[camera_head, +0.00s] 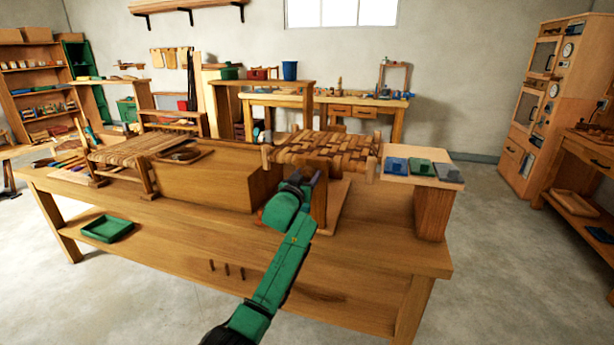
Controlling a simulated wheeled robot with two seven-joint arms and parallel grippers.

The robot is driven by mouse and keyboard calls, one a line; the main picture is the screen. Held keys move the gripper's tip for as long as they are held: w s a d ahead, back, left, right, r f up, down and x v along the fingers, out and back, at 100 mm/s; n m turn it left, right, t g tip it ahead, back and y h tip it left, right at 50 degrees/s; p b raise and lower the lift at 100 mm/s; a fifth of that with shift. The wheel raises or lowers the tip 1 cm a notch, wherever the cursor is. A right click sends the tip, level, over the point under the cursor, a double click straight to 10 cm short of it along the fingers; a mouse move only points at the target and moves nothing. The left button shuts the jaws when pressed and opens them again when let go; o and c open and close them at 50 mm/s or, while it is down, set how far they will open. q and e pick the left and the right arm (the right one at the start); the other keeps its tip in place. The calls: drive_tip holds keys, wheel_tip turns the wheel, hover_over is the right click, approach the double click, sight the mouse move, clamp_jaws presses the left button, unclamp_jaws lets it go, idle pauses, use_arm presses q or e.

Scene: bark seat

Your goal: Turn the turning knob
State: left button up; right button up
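My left arm, green, comes up from the bottom middle. My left gripper (308,174) is small and dark at its end, just below the front edge of a woven bark seat (325,149) on the workbench (190,235). The green wrist covers part of the wood there, and I cannot tell whether the fingers are open or touching anything. I cannot make out a turning knob for certain; it may be hidden behind the gripper or wrist. My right gripper is not in view.
A wooden box (205,180) stands left of the gripper, beside a second woven seat (135,149). A stand (435,212) at the right bears blue (396,165), green (421,167) and grey (448,172) blocks. A green tray (107,229) lies front left. The bench front is mostly clear.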

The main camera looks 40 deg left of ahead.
use_arm(q)
drive_tip(key=c, duration=0.7)
